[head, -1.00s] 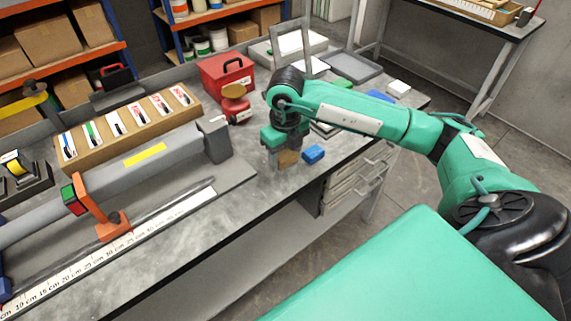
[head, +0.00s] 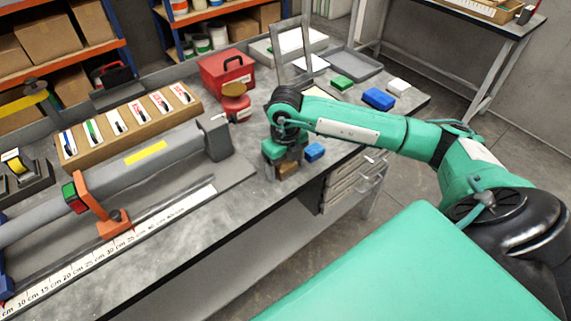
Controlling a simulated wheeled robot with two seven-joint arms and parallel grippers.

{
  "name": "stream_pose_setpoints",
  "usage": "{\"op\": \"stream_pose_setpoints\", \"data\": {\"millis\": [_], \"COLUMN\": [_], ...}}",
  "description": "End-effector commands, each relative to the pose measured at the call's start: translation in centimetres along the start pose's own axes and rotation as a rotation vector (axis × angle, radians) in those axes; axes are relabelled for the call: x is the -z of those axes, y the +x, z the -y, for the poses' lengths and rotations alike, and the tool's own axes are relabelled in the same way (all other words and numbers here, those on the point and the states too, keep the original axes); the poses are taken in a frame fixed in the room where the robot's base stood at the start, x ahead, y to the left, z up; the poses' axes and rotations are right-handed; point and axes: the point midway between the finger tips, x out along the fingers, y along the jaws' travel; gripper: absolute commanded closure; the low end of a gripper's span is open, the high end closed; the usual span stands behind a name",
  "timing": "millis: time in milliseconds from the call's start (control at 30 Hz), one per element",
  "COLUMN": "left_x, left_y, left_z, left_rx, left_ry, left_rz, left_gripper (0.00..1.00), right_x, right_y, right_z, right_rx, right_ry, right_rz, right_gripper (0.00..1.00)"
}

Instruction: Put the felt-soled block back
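My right gripper (head: 284,168) points down over the near edge of the grey workbench (head: 228,222). A small brown block (head: 289,170) sits between its fingers, and the gripper looks shut on it. I cannot see the block's underside, so no felt shows, and I cannot tell whether it touches the bench top. A small blue block (head: 314,151) lies on the bench just right of the gripper. My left gripper is not in view.
Green (head: 342,83), larger blue (head: 378,98) and white (head: 398,86) blocks lie at the right. A grey beam with a ruler (head: 95,262) fills the left.

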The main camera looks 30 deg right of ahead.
Motion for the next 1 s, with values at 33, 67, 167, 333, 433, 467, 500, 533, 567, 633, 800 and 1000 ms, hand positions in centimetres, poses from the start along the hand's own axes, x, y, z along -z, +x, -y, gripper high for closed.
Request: {"op": "stream_pose_setpoints", "data": {"millis": [33, 67, 167, 333, 433, 467, 500, 533, 567, 633, 800, 1000], "left_x": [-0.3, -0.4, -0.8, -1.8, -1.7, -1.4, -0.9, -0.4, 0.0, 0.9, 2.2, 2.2], "left_y": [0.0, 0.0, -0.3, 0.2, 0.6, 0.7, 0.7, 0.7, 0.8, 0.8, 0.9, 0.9], "left_z": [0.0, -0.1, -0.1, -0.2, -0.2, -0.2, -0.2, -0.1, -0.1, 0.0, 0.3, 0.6], "left_rx": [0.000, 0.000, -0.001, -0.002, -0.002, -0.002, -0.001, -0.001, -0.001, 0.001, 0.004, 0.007], "left_ry": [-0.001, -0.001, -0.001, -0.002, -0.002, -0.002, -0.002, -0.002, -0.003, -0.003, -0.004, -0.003], "left_rz": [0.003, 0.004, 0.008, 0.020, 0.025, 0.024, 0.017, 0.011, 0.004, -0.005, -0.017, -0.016], "left_gripper": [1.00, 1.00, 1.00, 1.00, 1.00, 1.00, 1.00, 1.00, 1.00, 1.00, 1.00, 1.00], "right_x": [0.0, 0.0, 0.0, -0.1, -0.2, -0.1, -0.1, -0.1, -0.1, -0.1, -0.1, 0.0], "right_y": [0.0, 0.0, -0.2, -1.9, -4.0, -4.7, -5.7, -6.3, -7.0, -8.5, -11.0, -12.2], "right_z": [0.0, 0.0, 0.0, 0.0, 0.0, 0.0, 0.0, 0.0, 0.0, 0.0, 0.0, 0.0], "right_rx": [0.000, 0.000, 0.000, 0.001, 0.001, 0.001, 0.001, 0.000, 0.001, 0.000, 0.000, 0.000], "right_ry": [0.000, 0.000, 0.000, 0.000, 0.000, -0.001, -0.001, 0.000, 0.000, 0.000, 0.000, -0.001], "right_rz": [0.000, 0.000, 0.000, 0.005, 0.007, 0.006, 0.007, 0.006, 0.007, 0.006, 0.003, 0.001], "right_gripper": [0.25, 0.25, 0.25, 0.25, 0.25, 0.25, 0.25, 0.25, 0.25, 0.25, 0.25, 0.25]}}
